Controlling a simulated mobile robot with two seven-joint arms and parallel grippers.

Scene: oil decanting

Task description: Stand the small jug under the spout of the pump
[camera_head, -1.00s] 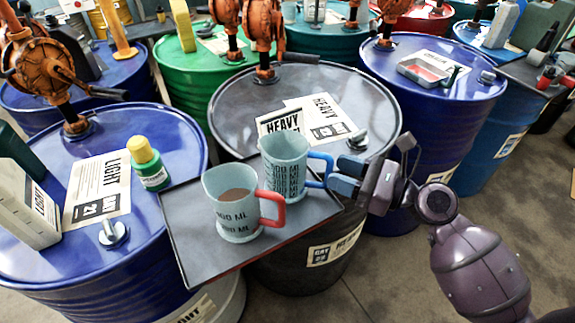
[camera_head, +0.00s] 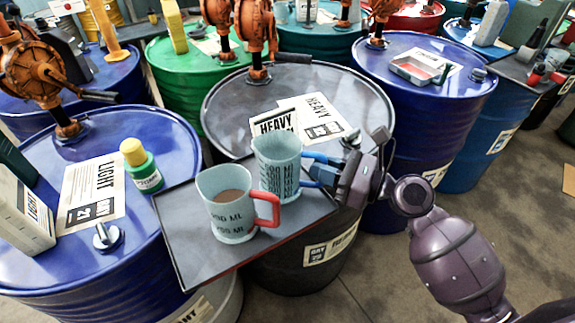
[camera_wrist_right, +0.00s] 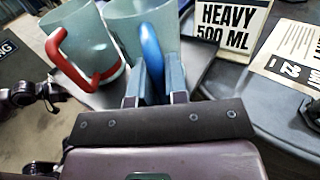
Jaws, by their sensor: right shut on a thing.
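A pale measuring jug with a blue handle (camera_head: 277,172) stands on a dark tray (camera_head: 200,262); it also shows in the wrist view (camera_wrist_right: 135,22). My right gripper (camera_head: 322,171) is shut on its blue handle, one finger on each side of it in the wrist view (camera_wrist_right: 152,80). A second pale jug with a red handle (camera_head: 224,212) and brown liquid stands close in front to the left. An orange pump (camera_head: 256,30) rises from the black drum (camera_head: 225,110) behind, with a dark tube to its right.
A blue drum at the left carries another orange pump (camera_head: 35,75) and a green bottle with a yellow cap (camera_head: 143,170). The tray's front right is bare.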

